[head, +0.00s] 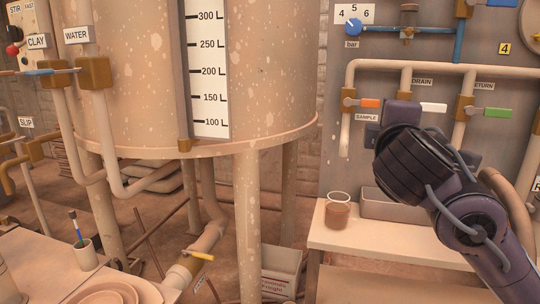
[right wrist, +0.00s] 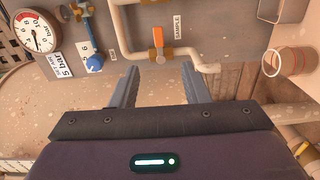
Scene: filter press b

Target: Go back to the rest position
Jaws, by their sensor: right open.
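My right arm reaches in from the right in the head view, in front of the pipe panel, and its fingers are hidden behind its own wrist there. In the right wrist view my right gripper (right wrist: 160,86) is open, its two fingers wide apart with nothing between them. The sample valve with its orange handle (head: 370,103) is left of the arm; the handle (right wrist: 158,38) shows beyond the fingertips in the right wrist view, apart from them. My left gripper is not in view.
A cup with brown contents (head: 337,211) stands on a bench (head: 350,240) beside a grey tray (head: 395,208). White (head: 433,107) and green (head: 497,112) valve handles are near the arm. A large tank (head: 265,110) fills the middle. A pressure gauge (right wrist: 38,32) shows left.

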